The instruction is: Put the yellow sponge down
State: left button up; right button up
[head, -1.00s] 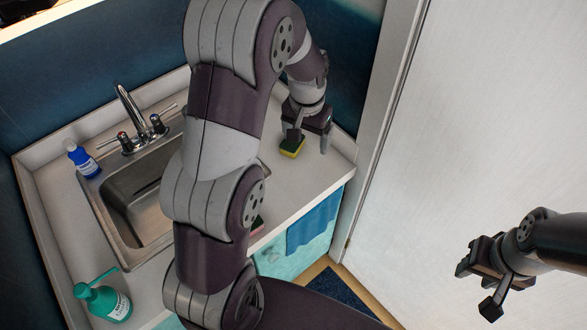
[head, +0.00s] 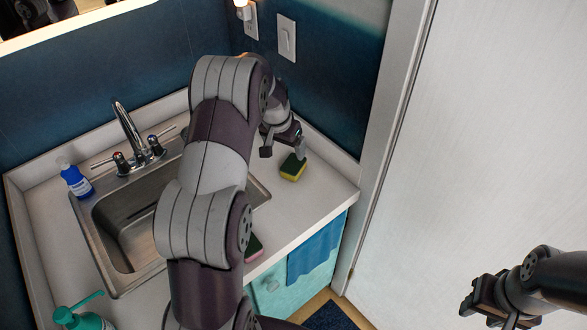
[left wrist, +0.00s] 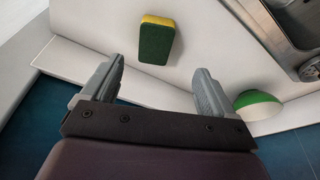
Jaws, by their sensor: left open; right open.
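The yellow sponge (head: 293,167), with a dark green scouring side, lies on the white counter to the right of the sink, near the back wall. It also shows in the left wrist view (left wrist: 157,41), just beyond the fingertips, green side facing the camera. My left gripper (head: 283,147) is open and empty, just left of the sponge and apart from it. In the left wrist view the jaws (left wrist: 159,70) are wide apart with nothing between them. My right gripper (head: 478,305) is open and empty in front of the white door, far from the counter.
The steel sink (head: 120,232) is left of my left arm. A blue bottle (head: 76,181) and a teal pump bottle (head: 80,320) stand around it. A pink sponge (head: 254,245) lies near the front edge. A green-and-white round item (left wrist: 258,104) shows in the wrist view.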

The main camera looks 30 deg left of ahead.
aim_at(293, 164)
pick_arm(q)
jog(key=x, duration=0.3)
jog(key=p+x, duration=0.1)
jog(key=x, duration=0.6)
jog(key=shift+w+d, duration=0.2)
jog(key=shift+d, duration=0.2)
jog(key=shift+w+f, duration=0.1)
jog(key=shift+f, duration=0.1)
jog(key=c, duration=1.1)
jog(key=shift+r, duration=0.1)
jog(key=shift+c, duration=0.3)
